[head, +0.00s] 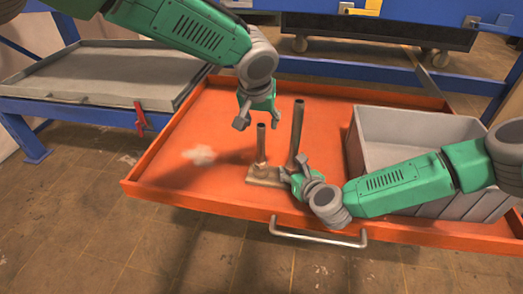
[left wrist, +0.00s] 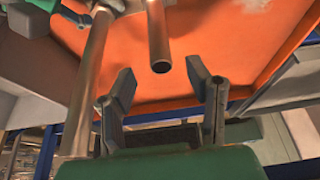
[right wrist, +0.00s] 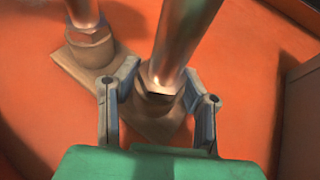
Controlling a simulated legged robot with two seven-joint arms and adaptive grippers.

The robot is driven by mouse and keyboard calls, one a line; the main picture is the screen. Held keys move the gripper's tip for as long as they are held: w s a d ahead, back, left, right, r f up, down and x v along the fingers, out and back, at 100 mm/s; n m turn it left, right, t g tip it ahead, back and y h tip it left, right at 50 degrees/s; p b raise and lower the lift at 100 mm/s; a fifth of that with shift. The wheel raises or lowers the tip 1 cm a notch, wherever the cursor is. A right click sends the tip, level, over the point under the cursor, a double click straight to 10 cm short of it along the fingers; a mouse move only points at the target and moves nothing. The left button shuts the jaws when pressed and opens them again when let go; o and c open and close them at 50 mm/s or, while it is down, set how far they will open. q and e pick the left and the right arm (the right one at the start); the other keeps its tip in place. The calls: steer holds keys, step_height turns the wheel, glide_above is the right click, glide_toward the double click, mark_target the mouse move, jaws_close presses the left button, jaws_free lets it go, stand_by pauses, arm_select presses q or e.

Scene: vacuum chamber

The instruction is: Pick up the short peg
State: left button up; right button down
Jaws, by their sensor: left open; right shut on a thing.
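The short peg (head: 261,144) is a brown metal tube standing upright on a flat base plate (head: 262,181). The tall peg (head: 297,130) stands upright beside it on the same plate. My left gripper (head: 256,119) is open, just above the top of the short peg. In the left wrist view, the open end of the short peg (left wrist: 160,62) shows between the spread fingers (left wrist: 161,85), apart from them. My right gripper (head: 292,166) is shut on the collar at the foot of the tall peg; the right wrist view shows its fingers either side of this collar (right wrist: 158,98).
The pegs stand in an orange tray (head: 180,165) with a low rim and a front handle (head: 318,238). A grey bin (head: 400,122) stands at the right. A grey tray on a blue frame (head: 100,75) is at the left. The orange floor left of the pegs is mostly clear.

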mark_target(261, 126)
arm_select(q)
steer(key=shift+x, duration=1.95)
arm_select(e)
steer(key=shift+f, duration=0.1)
arm_select(q)
steer(key=shift+s, duration=0.1)
jaws_close()
step_height(261, 126, up, 10)
